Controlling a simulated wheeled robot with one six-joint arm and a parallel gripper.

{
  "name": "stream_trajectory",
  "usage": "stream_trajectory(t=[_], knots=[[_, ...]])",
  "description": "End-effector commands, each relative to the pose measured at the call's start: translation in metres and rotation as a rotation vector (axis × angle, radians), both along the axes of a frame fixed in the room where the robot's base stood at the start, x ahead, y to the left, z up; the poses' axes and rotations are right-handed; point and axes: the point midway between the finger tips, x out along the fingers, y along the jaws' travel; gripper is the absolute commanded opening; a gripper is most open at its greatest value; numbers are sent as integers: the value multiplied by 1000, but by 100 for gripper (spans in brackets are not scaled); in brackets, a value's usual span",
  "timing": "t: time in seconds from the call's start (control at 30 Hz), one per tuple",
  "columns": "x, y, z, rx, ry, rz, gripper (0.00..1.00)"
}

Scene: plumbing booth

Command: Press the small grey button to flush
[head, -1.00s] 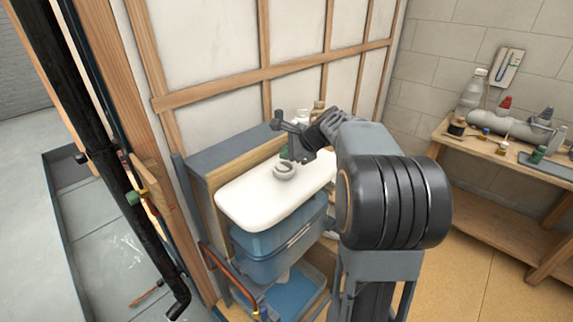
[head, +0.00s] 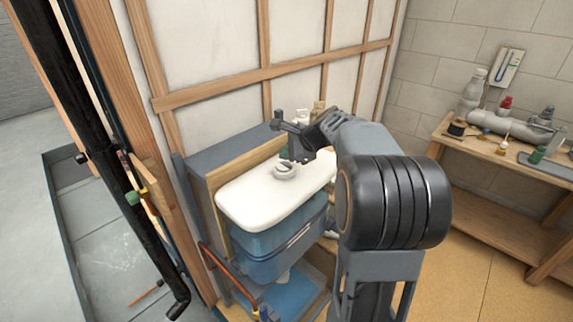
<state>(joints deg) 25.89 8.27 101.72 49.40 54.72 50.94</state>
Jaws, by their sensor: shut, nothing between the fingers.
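A white cistern lid (head: 245,205) lies on top of a blue cistern (head: 262,262) against the panelled wall. A small round grey button (head: 284,172) sits on the lid toward its back. My gripper (head: 296,158) is shut and empty, pointing down at the lid right at the button. The fingertips overlap the button's far edge in the picture. I cannot tell whether they touch it. My arm hides the right end of the lid and part of the cistern.
A grey and wooden frame (head: 215,165) surrounds the cistern. Several bottles stand behind my gripper. A black pipe (head: 100,150) runs down at the left. A wooden workbench (head: 485,150) with bottles and a grey pipe fitting stands at the right.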

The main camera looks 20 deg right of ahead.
Motion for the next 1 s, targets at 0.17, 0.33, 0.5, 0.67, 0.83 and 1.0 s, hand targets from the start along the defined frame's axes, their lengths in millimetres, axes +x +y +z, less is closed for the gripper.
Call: stream_trajectory(t=[0.17, 0.33, 0.5, 0.67, 0.83, 1.0], knots=[[0, 0, -2, 0, 0, 0, 0], [0, 0, -8, 1, 1, 0, 0], [1, 0, -9, 0, 0, 0, 0], [1, 0, -9, 0, 0, 0, 0], [1, 0, -9, 0, 0, 0, 0], [1, 0, -10, 0, 0, 0, 0]])
